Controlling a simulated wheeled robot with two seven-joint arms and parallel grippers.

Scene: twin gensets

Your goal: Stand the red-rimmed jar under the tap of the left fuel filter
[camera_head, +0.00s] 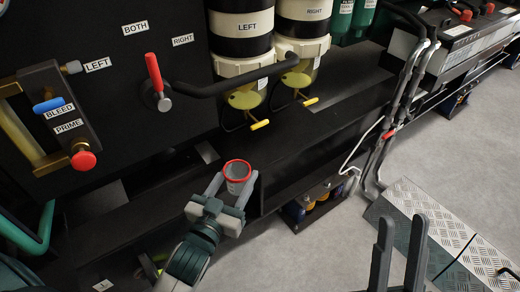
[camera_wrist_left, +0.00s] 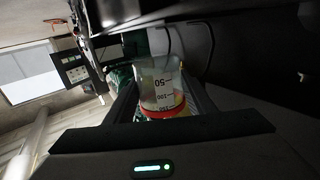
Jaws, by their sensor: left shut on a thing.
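The red-rimmed jar (camera_head: 238,173) is held upright or nearly so between the fingers of my left gripper (camera_head: 234,181), over or just before the dark ledge. In the left wrist view the clear jar (camera_wrist_left: 160,88) shows graduation marks and a red band between the fingers. The left fuel filter (camera_head: 241,32) has a yellow bowl below it and a tap with a yellow handle (camera_head: 260,124). The jar is below and slightly left of that tap in the head view, apart from it. My right gripper (camera_head: 403,222) is open and empty at the lower right.
The right filter (camera_head: 304,22) and its yellow-handled tap (camera_head: 310,101) stand beside the left one. A red lever (camera_head: 154,72) and black pipe are left of the filters. A dark ledge (camera_head: 195,190) runs beneath. Bottles sit in a low box (camera_head: 318,202).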

